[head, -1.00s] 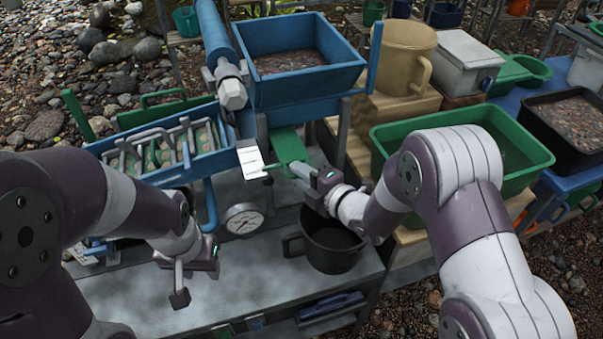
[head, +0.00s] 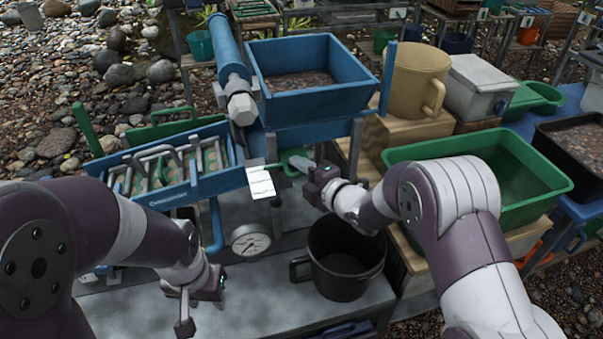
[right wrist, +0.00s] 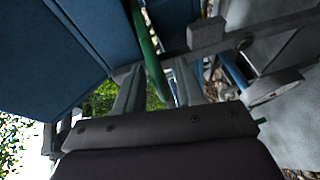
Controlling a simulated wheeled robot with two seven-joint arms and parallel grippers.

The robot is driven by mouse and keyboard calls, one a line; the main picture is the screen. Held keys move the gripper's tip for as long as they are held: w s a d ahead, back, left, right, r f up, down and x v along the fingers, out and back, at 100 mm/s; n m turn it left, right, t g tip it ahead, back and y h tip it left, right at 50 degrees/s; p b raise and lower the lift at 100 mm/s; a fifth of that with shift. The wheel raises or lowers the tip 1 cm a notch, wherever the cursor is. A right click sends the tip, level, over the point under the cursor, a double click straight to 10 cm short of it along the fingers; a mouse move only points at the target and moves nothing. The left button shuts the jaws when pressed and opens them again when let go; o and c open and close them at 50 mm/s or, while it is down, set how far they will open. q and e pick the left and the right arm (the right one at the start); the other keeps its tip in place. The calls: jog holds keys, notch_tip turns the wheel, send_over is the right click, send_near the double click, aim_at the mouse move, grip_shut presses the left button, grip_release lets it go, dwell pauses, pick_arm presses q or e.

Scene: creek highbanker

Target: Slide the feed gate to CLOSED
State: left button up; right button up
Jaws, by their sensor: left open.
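The feed gate (head: 293,160) is a green plate under the front of the blue feed hopper (head: 315,105), with only a short part sticking out. A white marked card (head: 260,181) stands beside it; I cannot read it. My right gripper (head: 297,164) is at the gate's outer end. In the right wrist view, its fingers (right wrist: 156,80) are apart, with a green strip (right wrist: 147,45) between them and space visible around it. Whether a finger touches the gate is unclear. My left gripper (head: 178,308) is open and empty above the grey bench, away from the gate.
A black pot (head: 343,262) stands just below my right gripper. A round gauge (head: 250,242) is left of it. The blue sluice (head: 175,192) lies left of the gate. A green tub (head: 520,205) is behind my right arm. The front bench (head: 255,300) has clear space.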

jog(key=shift+s, duration=0.1)
jog(key=v, duration=1.2)
jog(key=shift+s+d, duration=0.2)
jog(key=shift+d, duration=0.05)
